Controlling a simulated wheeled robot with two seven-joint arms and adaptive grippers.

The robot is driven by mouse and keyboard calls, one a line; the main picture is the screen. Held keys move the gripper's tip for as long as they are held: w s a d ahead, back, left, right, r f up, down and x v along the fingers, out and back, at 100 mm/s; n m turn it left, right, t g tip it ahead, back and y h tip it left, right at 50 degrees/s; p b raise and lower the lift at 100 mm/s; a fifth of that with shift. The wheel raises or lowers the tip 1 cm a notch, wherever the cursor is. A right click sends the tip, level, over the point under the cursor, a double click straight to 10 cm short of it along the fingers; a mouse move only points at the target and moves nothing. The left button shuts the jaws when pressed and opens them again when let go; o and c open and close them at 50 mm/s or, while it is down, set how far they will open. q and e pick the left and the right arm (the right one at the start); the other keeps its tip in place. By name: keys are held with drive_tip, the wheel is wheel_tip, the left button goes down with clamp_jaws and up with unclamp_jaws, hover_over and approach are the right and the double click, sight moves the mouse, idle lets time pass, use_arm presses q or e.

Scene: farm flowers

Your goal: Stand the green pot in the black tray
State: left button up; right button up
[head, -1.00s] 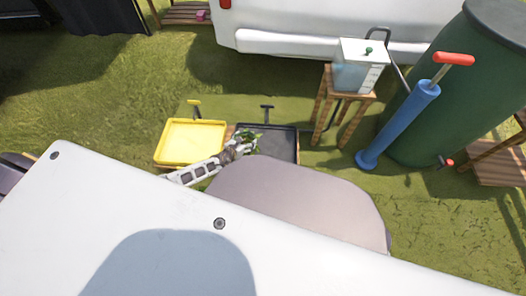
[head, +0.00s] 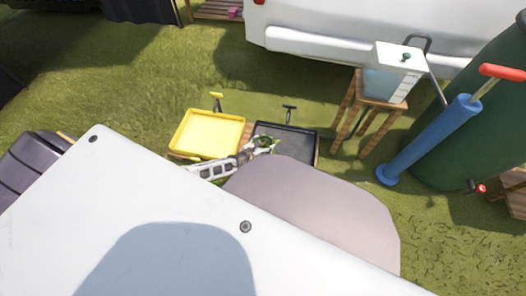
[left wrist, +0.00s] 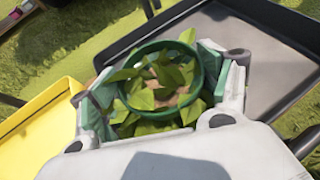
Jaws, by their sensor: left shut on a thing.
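The green pot (left wrist: 204,73) holds a leafy plant and sits between the fingers of my left gripper (left wrist: 165,88) in the left wrist view. The gripper is shut on it. In the head view my left gripper (head: 258,149) and the pot are small, at the near left edge of the black tray (head: 300,139). The black tray also fills the upper right of the left wrist view (left wrist: 262,62), behind and below the pot. I cannot tell whether the pot touches the tray floor. My right gripper is not in view.
A yellow tray (head: 208,134) lies left of the black tray. A wooden stool (head: 381,92) with a clear container (head: 393,74), a blue pump (head: 430,138) and a dark green barrel (head: 490,110) stand to the right. My own body hides the near ground.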

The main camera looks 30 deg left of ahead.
use_arm(q)
drive_tip(key=shift+f, duration=0.3)
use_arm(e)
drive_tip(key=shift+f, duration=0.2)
use_arm(q)
drive_tip(key=shift+f+b, duration=1)
drive_tip(key=shift+f, duration=0.05)
drive_tip(key=shift+f+b, duration=0.55)
drive_tip(key=shift+f, duration=0.15)
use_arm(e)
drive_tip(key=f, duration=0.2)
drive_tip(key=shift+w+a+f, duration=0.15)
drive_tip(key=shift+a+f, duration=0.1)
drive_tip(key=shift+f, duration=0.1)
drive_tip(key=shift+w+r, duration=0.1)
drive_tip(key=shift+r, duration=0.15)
use_arm(q)
drive_tip(key=o, duration=0.8)
drive_tip(key=shift+f, duration=0.15)
drive_tip(key=o, duration=0.4)
drive_tip(key=shift+o, duration=0.2)
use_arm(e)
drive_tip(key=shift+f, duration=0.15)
